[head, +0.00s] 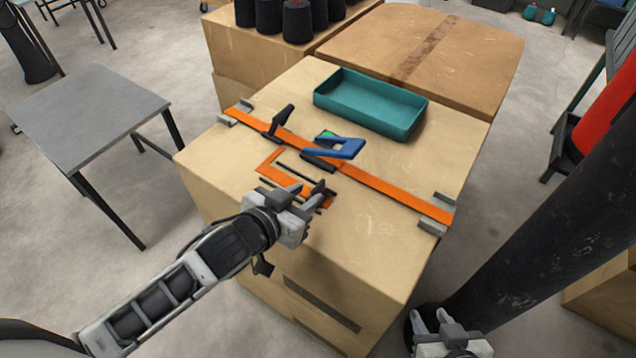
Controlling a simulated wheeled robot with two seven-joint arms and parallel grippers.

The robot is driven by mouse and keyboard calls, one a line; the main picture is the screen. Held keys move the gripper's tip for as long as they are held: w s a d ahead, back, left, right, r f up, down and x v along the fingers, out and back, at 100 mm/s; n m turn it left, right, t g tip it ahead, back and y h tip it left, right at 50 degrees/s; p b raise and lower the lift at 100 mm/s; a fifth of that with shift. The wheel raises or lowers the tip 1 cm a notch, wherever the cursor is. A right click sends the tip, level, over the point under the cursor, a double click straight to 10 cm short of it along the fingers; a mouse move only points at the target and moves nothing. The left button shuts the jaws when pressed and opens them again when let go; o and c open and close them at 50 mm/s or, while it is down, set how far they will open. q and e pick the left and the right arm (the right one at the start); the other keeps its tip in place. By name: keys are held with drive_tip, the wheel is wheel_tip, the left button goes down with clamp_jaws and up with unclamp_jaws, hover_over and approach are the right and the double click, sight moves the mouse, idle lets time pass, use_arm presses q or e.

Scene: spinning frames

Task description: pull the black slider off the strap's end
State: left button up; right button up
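A long orange strap (385,187) runs diagonally across the cardboard box top, its ends at grey blocks. A black upright piece (280,120) stands on it toward the left. A blue piece (338,149), with a bit of green beside it, stands at its middle. In front lies a bent orange strap piece (269,168) with thin black bars (296,172); I cannot tell which black part is the slider. My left gripper (309,193) is over the near end of this piece, beside a small dark part; its fingers' gap is unclear. My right gripper (432,316) is open and empty, low at the front right.
A teal tray (371,101) stands empty behind the strap. Grey blocks (435,213) sit at the strap's right end. Another cardboard box (460,62) and black spools (298,20) are behind. A grey table (88,112) stands to the left. The box top's front right is clear.

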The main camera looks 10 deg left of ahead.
sight(315, 188)
use_arm(q)
drive_tip(key=shift+x, duration=2.8)
clamp_jaws()
